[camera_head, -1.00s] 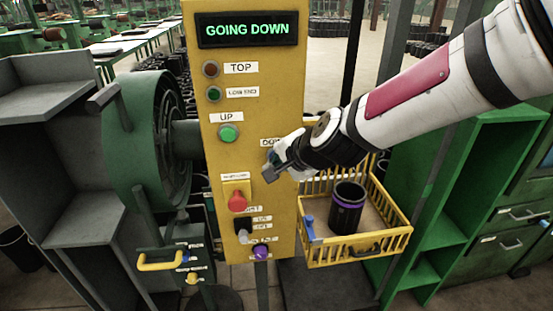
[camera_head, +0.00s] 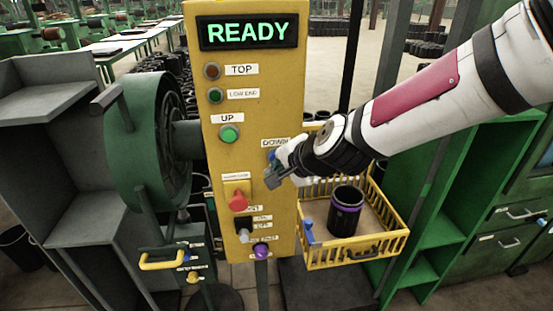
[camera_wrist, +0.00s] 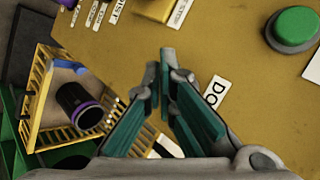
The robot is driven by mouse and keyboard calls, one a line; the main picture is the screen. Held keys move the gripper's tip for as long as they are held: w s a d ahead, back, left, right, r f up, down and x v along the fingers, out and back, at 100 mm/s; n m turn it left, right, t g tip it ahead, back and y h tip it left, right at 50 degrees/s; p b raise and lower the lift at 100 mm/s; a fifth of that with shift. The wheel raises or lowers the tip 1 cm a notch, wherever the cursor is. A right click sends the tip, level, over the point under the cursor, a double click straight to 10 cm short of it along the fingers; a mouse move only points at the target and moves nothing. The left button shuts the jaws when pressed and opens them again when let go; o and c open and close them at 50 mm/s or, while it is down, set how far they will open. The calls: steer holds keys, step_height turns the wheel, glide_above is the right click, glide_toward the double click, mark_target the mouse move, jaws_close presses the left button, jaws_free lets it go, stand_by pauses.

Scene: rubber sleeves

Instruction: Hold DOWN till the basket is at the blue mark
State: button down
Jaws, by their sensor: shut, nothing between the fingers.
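The yellow control panel (camera_head: 225,150) has a display (camera_head: 247,32) reading READY. The DOWN label (camera_head: 275,143) sits above a blue button (camera_head: 271,156), partly hidden by my gripper (camera_head: 272,179). My gripper is shut and empty, just below that button and seemingly off it; exact contact is hard to tell. In the wrist view, my gripper's teal fingers (camera_wrist: 172,72) lie before the panel, beside the partly hidden DOWN label (camera_wrist: 215,90). The yellow basket (camera_head: 355,254) hangs right of the panel and holds a black sleeve (camera_head: 345,215) with a purple band. A blue tab (camera_head: 307,229) shows at the basket's left side.
The panel also carries a green UP button (camera_head: 229,134), a red knob (camera_head: 238,201) and a purple knob (camera_head: 261,251). A green wheel (camera_head: 140,140) stands left. Green shelving (camera_head: 440,215) stands close right of the basket.

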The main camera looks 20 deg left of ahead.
steer(key=s+d+p, duration=0.1)
steer(key=s, duration=0.1)
steer(key=s+d+p, duration=0.1)
steer(key=s, duration=0.1)
steer(key=shift+s+d+p, duration=0.1)
steer(key=shift+d+p, duration=0.2)
steer(key=shift+p, duration=0.05)
stand_by(0.3)
steer(key=s+d+r+n+h, duration=0.2)
steer(key=d+r+h, duration=0.1)
steer(key=d, duration=0.7)
steer(key=s+d+r+n+h, duration=0.2)
steer(key=d+r+h, duration=0.15)
steer(key=d, duration=0.75)
steer(key=s+d+r, duration=0.3)
steer(key=s+d, duration=0.4)
steer(key=d, duration=0.1)
steer(key=s+d+r+h, duration=0.1)
steer(key=s+d+r, duration=0.2)
steer(key=s+d, duration=0.5)
steer(key=shift+r+n+b, duration=0.15)
steer(key=shift+n+b, duration=0.15)
steer(key=shift+n, duration=0.1)
